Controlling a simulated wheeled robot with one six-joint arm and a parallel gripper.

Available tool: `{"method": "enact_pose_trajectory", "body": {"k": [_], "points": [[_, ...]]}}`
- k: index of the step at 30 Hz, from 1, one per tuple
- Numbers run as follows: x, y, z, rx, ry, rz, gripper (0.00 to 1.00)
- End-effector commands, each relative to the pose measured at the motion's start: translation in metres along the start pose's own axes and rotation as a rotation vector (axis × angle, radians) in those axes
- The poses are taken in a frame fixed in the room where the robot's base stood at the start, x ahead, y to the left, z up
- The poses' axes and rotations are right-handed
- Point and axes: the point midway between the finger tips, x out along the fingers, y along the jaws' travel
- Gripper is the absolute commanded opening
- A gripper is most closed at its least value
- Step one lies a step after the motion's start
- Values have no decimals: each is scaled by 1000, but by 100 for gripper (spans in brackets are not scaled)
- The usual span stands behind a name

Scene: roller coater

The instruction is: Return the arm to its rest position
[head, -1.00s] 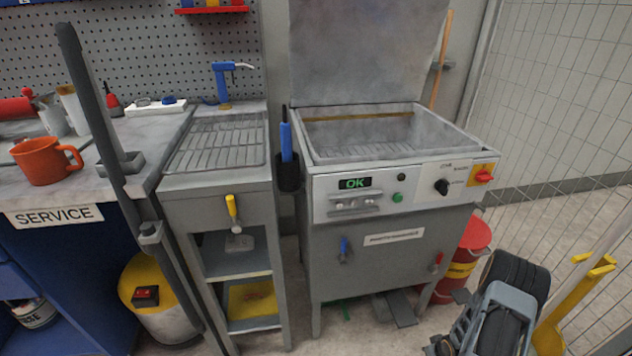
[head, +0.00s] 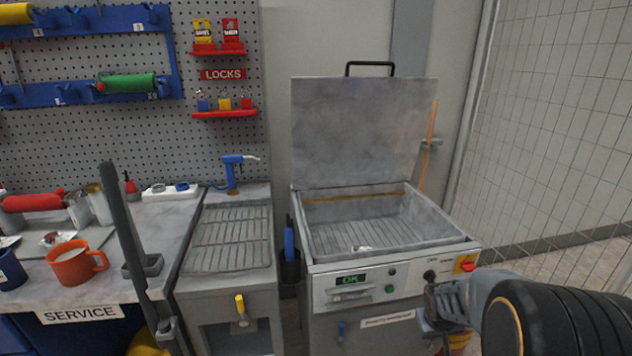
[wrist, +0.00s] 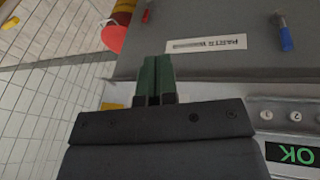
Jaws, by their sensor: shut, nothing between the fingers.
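My arm (head: 545,310) reaches in from the lower right of the head view, its end in front of the right part of the washer's control panel. In the wrist view my gripper (wrist: 158,62) has its two green fingers together, with nothing between them. The fingers point toward the grey front of the parts washer (wrist: 205,18), near its label plate (wrist: 207,44). The wrist picture is upside down. In the head view the fingertips cannot be made out clearly.
The washer's lid (head: 360,130) stands open above its basin (head: 375,228). A red switch (head: 465,264) is close to my arm. A drain table (head: 230,240) and a service bench with an orange mug (head: 75,265) are left. A mesh fence (head: 560,140) stands at the right.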

Motion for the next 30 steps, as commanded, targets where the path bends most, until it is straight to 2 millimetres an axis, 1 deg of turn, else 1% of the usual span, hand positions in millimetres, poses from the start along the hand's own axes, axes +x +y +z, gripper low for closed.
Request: {"method": "enact_pose_trajectory", "body": {"k": [1,2,3,5,6,9,12,15,18,22,30], "points": [[-58,-5,-7,10,19,-8,0],[-80,-10,-6,17,23,-17,0],[-108,-17,-4,26,28,-30,0],[-145,-27,1,38,33,-54,0],[-168,-34,5,44,35,-71,0],[-214,-48,18,54,42,-115,0],[-247,-59,30,56,45,-155,0],[-268,-67,40,56,46,-186,0],[-280,-72,46,56,46,-207,0],[-284,-75,50,54,45,-218,0],[-284,-75,50,55,45,-218,0]]}}
